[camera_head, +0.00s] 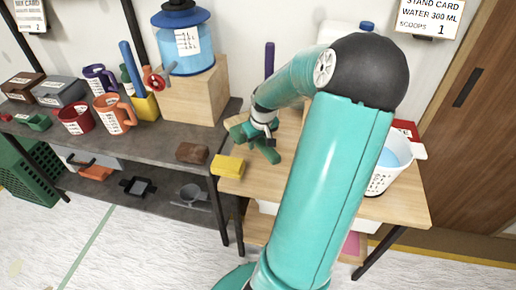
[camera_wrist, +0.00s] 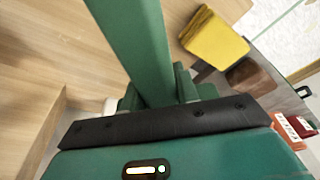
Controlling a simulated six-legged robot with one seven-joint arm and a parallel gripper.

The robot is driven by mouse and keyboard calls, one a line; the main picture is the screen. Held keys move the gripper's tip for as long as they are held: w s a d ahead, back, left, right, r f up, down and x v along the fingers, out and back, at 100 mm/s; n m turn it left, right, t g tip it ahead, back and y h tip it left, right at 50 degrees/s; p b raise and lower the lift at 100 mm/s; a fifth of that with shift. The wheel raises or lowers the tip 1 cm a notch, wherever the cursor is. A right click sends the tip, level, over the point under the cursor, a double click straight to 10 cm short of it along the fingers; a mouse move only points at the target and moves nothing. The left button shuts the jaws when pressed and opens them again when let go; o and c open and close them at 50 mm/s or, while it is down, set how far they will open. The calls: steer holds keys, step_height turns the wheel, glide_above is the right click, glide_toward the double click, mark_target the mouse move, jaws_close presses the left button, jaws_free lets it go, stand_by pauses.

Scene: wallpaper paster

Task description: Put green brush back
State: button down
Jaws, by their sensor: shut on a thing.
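My gripper (camera_head: 262,135) is over the wooden table, left of my upper arm, and is shut on the green brush (camera_wrist: 135,35). In the wrist view, the brush's long green bar runs from the top edge down between my fingers (camera_wrist: 163,92). In the head view the brush and fingers are close in colour, so the brush's ends are hard to tell apart. A yellow holder (camera_head: 146,107) with a blue handle (camera_head: 131,66) stands on the grey shelf at the left, beside a wooden block.
A yellow sponge-like block (camera_head: 228,167) and brown block (camera_head: 192,153) lie near the facing table edges. Mugs (camera_head: 112,113) stand left, and a blue-lidded dispenser (camera_head: 185,40) stands on a wooden box (camera_head: 193,95). A white bucket (camera_head: 392,165) is right of my arm.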

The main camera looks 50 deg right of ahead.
steer(key=d+f, duration=0.1)
steer(key=w+d+f, duration=0.1)
steer(key=shift+w+f, duration=0.1)
steer(key=shift+f, duration=0.3)
steer(key=shift+s+x, duration=0.15)
steer(key=shift+x, duration=0.6)
steer(key=shift+s+x, duration=0.15)
steer(key=shift+x, duration=0.6)
steer(key=shift+a+f, duration=0.15)
steer(key=shift+f, duration=0.5)
steer(key=c, duration=1)
jaws_free()
steer(key=shift+c, duration=0.2)
